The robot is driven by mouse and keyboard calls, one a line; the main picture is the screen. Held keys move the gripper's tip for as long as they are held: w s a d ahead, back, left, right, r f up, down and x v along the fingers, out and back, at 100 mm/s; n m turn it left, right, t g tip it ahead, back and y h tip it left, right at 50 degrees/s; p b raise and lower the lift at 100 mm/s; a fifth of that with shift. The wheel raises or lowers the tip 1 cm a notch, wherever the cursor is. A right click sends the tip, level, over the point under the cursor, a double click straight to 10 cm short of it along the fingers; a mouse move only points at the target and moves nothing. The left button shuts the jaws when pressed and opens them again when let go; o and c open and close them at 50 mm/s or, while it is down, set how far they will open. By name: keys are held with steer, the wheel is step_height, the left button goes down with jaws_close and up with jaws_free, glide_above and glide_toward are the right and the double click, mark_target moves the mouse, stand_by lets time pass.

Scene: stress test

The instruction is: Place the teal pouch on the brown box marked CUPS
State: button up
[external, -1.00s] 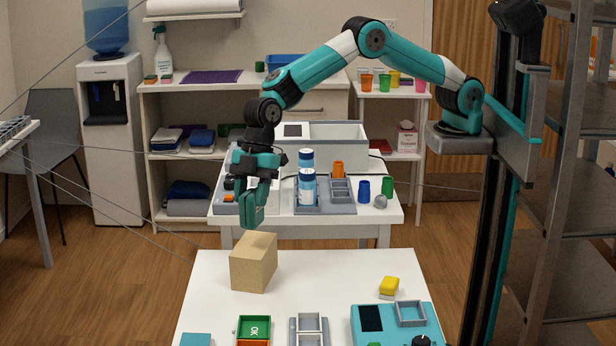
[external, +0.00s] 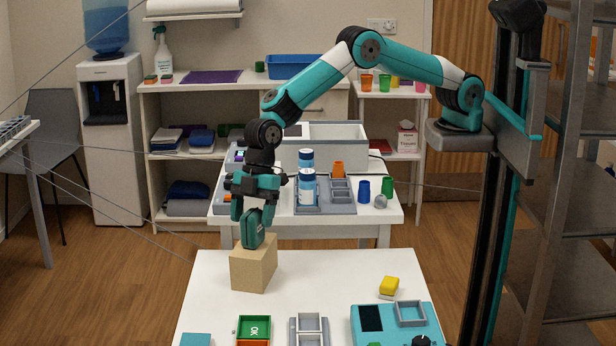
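The teal pouch (external: 253,229) stands upright on top of the brown box (external: 252,270), near the middle of its top. The box stands at the back left of the white front table. No CUPS marking can be read on the faces turned to this camera. My gripper (external: 254,210) points down just above the box. Its two fingers are spread on either side of the pouch's upper part, and gaps seem to show between them and the pouch. The pouch's far side is hidden.
A yellow sponge-like block (external: 389,287), a teal device (external: 396,325), a green tray (external: 253,328) and a grey divided tray (external: 309,329) sit on the front table (external: 325,270). Behind, another table holds bottles (external: 307,187), cups and a grey bin. The front table's middle is clear.

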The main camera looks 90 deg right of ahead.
steer(key=shift+d+r, duration=0.1)
steer(key=shift+r, duration=0.3)
steer(key=s+d+r+m+b, duration=0.1)
steer(key=s+d+r, duration=0.3)
steer(key=r, duration=0.4)
steer(key=s+d+r+b, duration=0.1)
steer(key=s+d+r, duration=0.2)
steer(key=r, duration=0.4)
steer(key=s+d+r+m, duration=0.1)
steer(key=s+d, duration=0.3)
steer(key=s, duration=0.6)
steer(key=s+d+r+m+g, duration=0.1)
steer(key=s+d, duration=0.3)
steer(key=s, duration=0.6)
steer(key=s+d+r+m, duration=0.1)
steer(key=s+d+m, duration=0.2)
steer(key=s, duration=0.7)
steer(key=shift+d+r+g, duration=0.25)
steer(key=shift+d+g, duration=0.15)
